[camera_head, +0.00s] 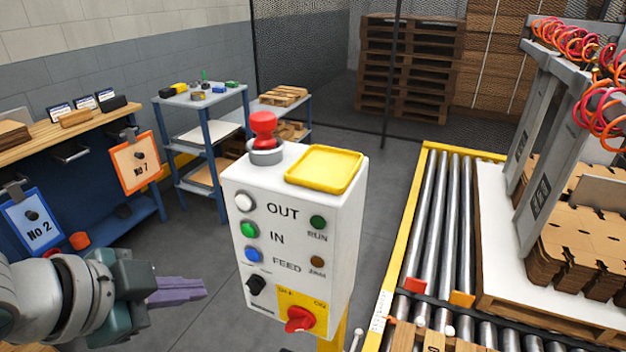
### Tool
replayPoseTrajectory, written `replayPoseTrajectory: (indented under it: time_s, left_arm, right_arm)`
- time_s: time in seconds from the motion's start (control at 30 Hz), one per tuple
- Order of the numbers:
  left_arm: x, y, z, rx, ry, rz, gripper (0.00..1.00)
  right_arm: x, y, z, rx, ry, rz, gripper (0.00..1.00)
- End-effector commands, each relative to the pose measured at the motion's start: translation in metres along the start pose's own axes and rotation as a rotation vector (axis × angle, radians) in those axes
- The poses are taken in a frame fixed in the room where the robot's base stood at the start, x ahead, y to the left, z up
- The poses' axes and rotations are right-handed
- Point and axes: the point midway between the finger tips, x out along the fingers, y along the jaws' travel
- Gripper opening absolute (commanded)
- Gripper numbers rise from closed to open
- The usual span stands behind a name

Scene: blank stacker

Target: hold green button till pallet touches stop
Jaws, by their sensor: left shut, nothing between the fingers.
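The green button (249,231) sits on the front of the white control box (346,229), beside the label IN, between a white button (244,202) above and a blue button (253,255) below. My left gripper (204,288) is shut and empty, to the left of the box and lower than the green button, apart from it. I cannot tell which part is the stop. My right gripper is not in view.
A red mushroom button (263,128) and a yellow tray (325,167) are on top of the box. A red rotary switch (299,319) is low on its front. A workbench (60,133) and a blue shelf cart (216,155) stand behind on the left. Grey floor lies between.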

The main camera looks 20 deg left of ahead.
Motion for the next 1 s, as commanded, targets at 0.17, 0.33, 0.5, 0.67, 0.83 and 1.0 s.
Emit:
replayPoseTrajectory:
  time_s: [0.17,0.33,0.5,0.67,0.83,1.0]
  left_arm:
    - [0.000,0.000,0.000,0.001,0.000,0.000,0.00]
    - [0.001,-0.001,0.000,0.000,0.000,0.000,0.00]
    - [0.011,-0.006,-0.005,0.001,0.002,-0.003,0.00]
    - [0.027,-0.016,-0.016,0.002,0.003,-0.004,0.00]
    - [0.044,-0.028,-0.028,0.001,0.003,-0.003,0.00]
    - [0.055,-0.038,-0.038,0.000,0.000,-0.001,0.00]
  right_arm:
    - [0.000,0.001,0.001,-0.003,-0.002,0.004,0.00]
    - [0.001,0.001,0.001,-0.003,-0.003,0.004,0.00]
    - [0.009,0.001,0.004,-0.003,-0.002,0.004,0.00]
    - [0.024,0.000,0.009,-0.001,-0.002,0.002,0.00]
    - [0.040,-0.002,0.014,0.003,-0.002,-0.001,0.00]
    - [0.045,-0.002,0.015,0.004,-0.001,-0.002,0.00]
